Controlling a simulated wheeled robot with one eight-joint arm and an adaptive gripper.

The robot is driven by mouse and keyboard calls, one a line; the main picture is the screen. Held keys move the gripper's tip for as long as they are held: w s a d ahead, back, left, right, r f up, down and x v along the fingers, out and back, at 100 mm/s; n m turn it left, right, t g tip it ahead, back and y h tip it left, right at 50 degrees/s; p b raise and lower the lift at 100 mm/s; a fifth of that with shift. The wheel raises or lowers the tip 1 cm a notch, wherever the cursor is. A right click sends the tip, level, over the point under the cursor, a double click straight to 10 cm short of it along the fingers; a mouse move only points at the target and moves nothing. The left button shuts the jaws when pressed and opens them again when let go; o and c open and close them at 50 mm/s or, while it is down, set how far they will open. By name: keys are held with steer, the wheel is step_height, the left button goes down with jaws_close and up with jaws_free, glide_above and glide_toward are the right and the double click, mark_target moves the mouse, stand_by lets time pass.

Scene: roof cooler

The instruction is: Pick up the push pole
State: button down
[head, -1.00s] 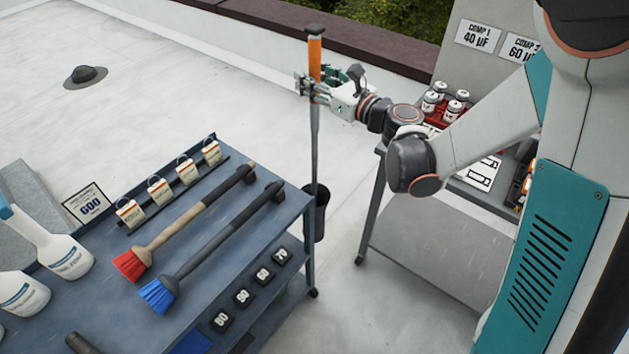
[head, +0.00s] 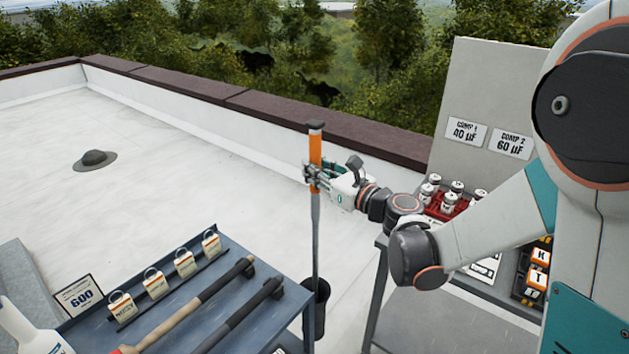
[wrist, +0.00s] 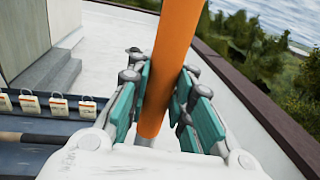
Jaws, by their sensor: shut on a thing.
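The push pole (head: 315,225) stands upright, with an orange grip section, a dark cap on top and a grey shaft. Its lower end is down in a dark tube holder (head: 316,305) at the blue cart's right end. My gripper (head: 314,176) is shut around the orange section, near the top. In the wrist view the orange part of the push pole (wrist: 172,65) runs between the teal finger pads of my gripper (wrist: 165,100). The pole's lower tip is hidden in the holder.
To the right, a grey table (head: 372,310) holds a red rack of canisters (head: 452,203) before a labelled panel (head: 480,90). A dark roof vent (head: 95,160) and a parapet (head: 280,108) lie behind. Open roof is left.

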step_height(320, 180, up, 26)
steer(key=p, duration=0.7)
steer(key=shift+f, duration=0.25)
